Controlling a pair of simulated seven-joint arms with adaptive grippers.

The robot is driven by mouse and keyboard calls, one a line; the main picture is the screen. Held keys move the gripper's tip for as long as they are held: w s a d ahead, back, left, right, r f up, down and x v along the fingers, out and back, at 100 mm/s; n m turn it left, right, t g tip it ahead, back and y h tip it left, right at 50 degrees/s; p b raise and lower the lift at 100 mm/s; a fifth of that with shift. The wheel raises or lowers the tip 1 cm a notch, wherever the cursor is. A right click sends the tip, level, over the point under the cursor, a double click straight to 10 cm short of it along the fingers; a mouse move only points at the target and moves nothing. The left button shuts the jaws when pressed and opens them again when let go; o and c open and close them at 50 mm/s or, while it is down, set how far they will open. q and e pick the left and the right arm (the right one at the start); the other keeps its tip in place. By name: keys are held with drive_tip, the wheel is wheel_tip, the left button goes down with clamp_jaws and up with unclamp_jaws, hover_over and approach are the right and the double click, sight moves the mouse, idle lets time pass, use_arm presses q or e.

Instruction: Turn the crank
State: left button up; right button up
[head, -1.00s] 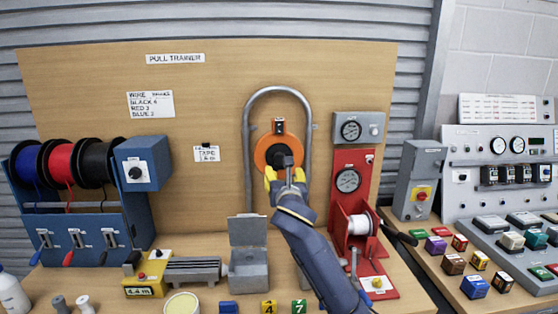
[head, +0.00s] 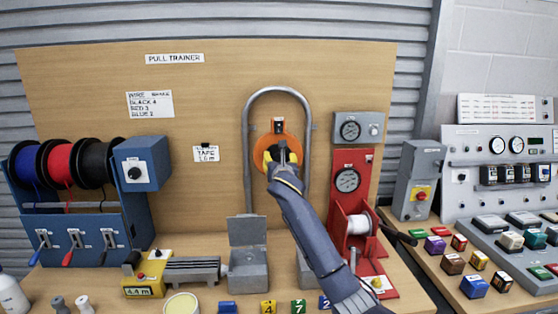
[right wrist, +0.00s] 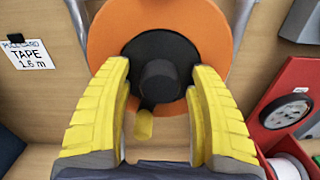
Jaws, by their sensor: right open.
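An orange disc (head: 262,147) with a black hub hangs on the wooden board inside a grey pipe arch. In the right wrist view the orange disc (right wrist: 213,30) fills the top, with a dark round knob (right wrist: 159,82) standing out from its hub. A yellow tab (right wrist: 143,126) hangs below the hub. My right gripper (right wrist: 158,85) is open, its yellow fingers on either side of the knob; I cannot tell whether they touch it. In the head view my right gripper (head: 282,158) covers the disc's lower middle. My left gripper is not in view.
The grey pipe arch (head: 247,180) flanks the disc. An open grey box (head: 248,268) sits below.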

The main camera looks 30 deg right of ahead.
drive_tip(key=shift+o, duration=0.2)
drive_tip(key=shift+w+d, duration=0.1)
drive_tip(key=shift+w, duration=0.05)
clamp_jaws()
idle(0.3)
